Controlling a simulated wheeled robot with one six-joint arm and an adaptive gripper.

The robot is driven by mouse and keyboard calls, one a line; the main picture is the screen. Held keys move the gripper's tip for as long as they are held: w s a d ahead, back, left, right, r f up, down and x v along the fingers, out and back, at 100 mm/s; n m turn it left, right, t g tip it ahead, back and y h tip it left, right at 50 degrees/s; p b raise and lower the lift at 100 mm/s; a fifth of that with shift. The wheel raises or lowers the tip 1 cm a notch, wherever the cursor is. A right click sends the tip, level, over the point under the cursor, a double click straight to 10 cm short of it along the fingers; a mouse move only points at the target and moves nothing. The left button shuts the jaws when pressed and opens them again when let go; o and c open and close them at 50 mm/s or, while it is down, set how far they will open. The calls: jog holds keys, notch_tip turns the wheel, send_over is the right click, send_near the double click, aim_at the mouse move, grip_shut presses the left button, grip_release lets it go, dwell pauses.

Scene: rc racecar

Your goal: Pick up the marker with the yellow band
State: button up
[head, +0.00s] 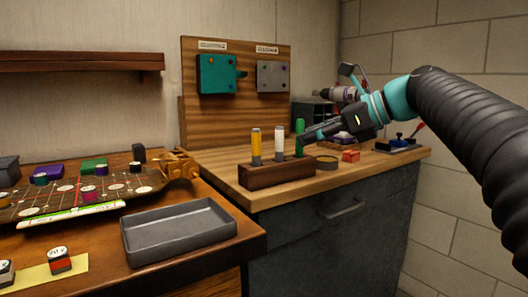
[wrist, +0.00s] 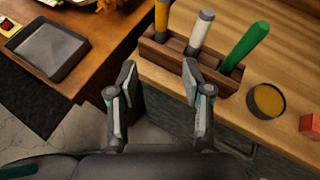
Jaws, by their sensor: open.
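A wooden block holder (head: 274,173) near the front edge of the workbench holds three upright markers. The left marker (head: 256,144) is yellow with a grey lower part; its yellow part also shows at the top of the wrist view (wrist: 161,16). The middle marker (head: 279,141) is white with grey ends, and the right marker (head: 300,136) is green. My gripper (wrist: 159,72) is open and empty. In the wrist view its fingertips are below the holder, apart from the markers. In the head view my gripper is close to the green marker, partly overlapping it.
A round dark container (head: 327,162) and a red block (head: 351,156) lie right of the holder. A grey tray (head: 178,229) sits on the lower left table beside a game board. A wooden panel with teal and grey boxes stands behind the bench.

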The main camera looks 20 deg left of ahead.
aim_at(257, 144)
jog(key=shift+m+y, duration=0.3)
jog(key=x, duration=0.4)
jog(key=r+x, duration=0.1)
jog(key=x, duration=0.4)
jog(key=b+x, duration=0.1)
jog(key=x, duration=0.4)
jog(key=shift+w+a+r, duration=0.2)
jog(key=shift+a+r, duration=0.05)
jog(key=shift+a, duration=0.15)
grip_shut()
